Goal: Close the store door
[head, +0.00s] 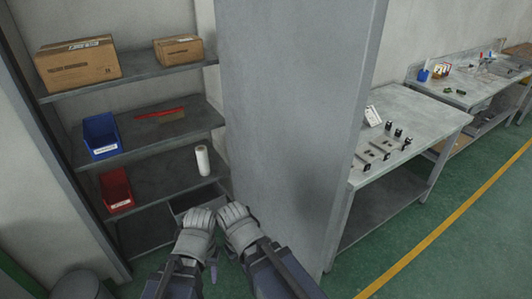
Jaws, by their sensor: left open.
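The tall grey store door (290,90) stands open at the middle of the head view, its flat face toward me and its edge to the right. To its left is the opening of the store, with shelves visible inside. My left gripper (200,219) is open and empty, low in front of the opening. My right gripper (235,214) is close beside it, near the lower left edge of the door. I cannot tell whether it touches the door or how its fingers stand. No handle shows on the door.
The shelves hold cardboard boxes (78,65), a blue bin (101,135), a red bin (116,190) and a white roll (203,160). A grey workbench (425,108) with small parts stands right of the door. The green floor (440,215) at the right is clear.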

